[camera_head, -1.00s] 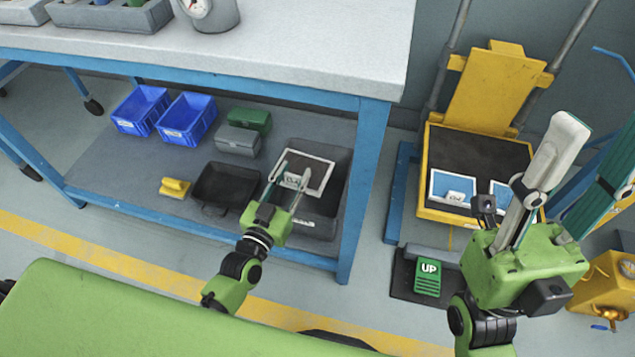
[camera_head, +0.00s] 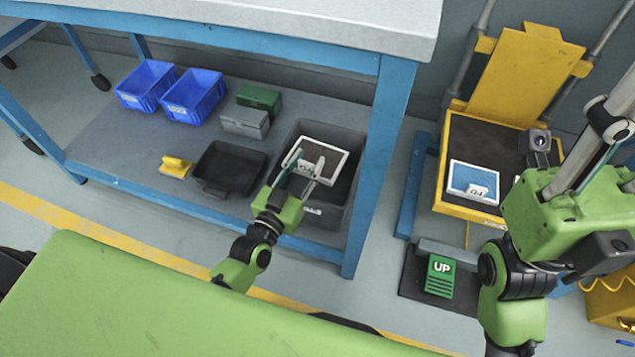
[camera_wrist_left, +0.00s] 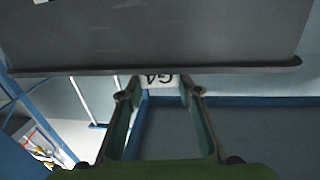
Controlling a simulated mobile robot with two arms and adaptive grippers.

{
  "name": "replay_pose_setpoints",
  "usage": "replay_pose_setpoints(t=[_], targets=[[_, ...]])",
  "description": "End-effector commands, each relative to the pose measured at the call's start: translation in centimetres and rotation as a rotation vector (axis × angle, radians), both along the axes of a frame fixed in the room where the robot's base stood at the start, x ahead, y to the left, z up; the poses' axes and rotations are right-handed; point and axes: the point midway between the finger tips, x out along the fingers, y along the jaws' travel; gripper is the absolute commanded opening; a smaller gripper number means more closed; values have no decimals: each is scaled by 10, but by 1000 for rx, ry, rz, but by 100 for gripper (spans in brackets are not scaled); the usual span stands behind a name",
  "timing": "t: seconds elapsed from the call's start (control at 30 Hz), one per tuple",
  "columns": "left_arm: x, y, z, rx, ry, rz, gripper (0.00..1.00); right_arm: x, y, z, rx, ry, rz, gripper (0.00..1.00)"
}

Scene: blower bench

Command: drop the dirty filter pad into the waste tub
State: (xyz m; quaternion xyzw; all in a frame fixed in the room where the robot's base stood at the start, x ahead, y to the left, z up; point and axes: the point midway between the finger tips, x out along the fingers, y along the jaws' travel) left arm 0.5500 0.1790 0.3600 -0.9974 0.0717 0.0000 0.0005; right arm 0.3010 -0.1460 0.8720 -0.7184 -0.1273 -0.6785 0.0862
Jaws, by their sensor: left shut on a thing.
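The dirty filter pad (camera_head: 334,160), a grey square with a white frame, is over the opening of the dark grey waste tub (camera_head: 333,222) on the bench's lower shelf. I cannot tell whether it touches the tub. My left gripper (camera_head: 308,157) is shut on the pad's near edge.
A black tray (camera_head: 228,170), a yellow brush-like block (camera_head: 175,167), grey and green boxes (camera_head: 245,122) and blue bins (camera_head: 193,97) stand left of the tub. A blue bench leg (camera_head: 380,165) is close on its right. A yellow lift (camera_head: 480,208) holds a blue G4 pad (camera_head: 472,180).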

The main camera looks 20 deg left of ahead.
Motion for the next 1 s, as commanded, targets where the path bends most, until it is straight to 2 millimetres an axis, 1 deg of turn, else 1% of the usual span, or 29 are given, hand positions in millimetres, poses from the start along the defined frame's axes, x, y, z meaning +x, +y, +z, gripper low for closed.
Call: replay_pose_setpoints(t=[0.27,0.3,0.37,0.4,0.77,0.87,1.0], targets=[[0,0,0,0,-1,0,9,0,0,2,0,-5,-1,40],[0,0,0,0,-1,0,34,0,0,2,0,-5,-1,40],[0,0,0,0,-1,0,50,0,0,1,0,-5,-1,40],[0,0,0,0,-1,0,51,0,0,1,0,-5,0,40],[-3,0,-1,0,2,0,51,0,0,1,0,-2,-1,40],[-12,2,-2,0,3,0,51,0,0,1,0,-3,-1,40],[-37,6,-2,0,4,0,51,0,0,1,0,-3,-1,40]])
